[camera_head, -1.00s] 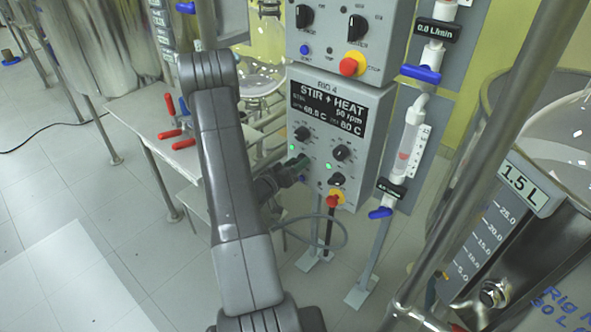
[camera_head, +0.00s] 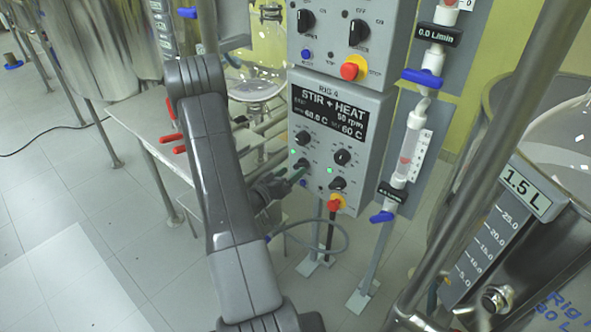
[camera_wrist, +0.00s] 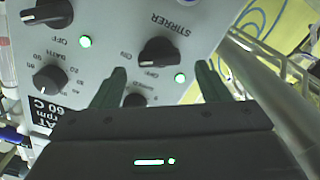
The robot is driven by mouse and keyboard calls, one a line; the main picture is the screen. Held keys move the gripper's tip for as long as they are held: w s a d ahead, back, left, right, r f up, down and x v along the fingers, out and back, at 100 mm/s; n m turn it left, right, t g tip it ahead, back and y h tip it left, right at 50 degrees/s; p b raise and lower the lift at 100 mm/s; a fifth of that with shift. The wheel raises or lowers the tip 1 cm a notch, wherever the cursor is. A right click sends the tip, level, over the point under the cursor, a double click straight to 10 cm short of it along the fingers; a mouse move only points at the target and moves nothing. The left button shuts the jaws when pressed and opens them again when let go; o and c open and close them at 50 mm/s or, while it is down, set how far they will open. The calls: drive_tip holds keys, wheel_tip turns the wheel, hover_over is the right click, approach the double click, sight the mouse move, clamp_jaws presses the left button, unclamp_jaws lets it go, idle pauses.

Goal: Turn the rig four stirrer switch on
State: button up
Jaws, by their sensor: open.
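The rig four control box (camera_head: 378,116) is grey, with a lit display reading STIR + HEAT and 50 rpm. Its stirrer switch (camera_wrist: 162,51) is a black bar knob, tilted, under an upside-down STIRRER label in the wrist view. I cannot tell surely which mark it points at. A green light (camera_wrist: 180,77) glows beside it. In the head view the stirrer switch (camera_head: 302,163) is at the box's lower left. My gripper (camera_wrist: 160,82) is open and empty, its two fingertips apart below the switch in the wrist view. In the head view my gripper (camera_head: 292,179) is close to the box's lower left.
The bath switch (camera_wrist: 45,13) is beside the stirrer switch, with another green light (camera_wrist: 85,41). Two dials are on the panel, one (camera_wrist: 133,100) partly between my fingers.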

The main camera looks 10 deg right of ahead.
sight(298, 168)
drive_tip(key=v, duration=1)
drive_tip(key=shift+s, duration=0.1)
drive_tip(key=x, duration=1.3)
drive_tip(key=shift+w+d, duration=0.25)
drive_tip(key=shift+d, duration=0.05)
drive_tip(key=shift+a+p, duration=0.1)
drive_tip(key=shift+p, duration=0.35)
drive_tip(key=shift+f+b, duration=0.1)
drive_tip(key=shift+b, duration=0.25)
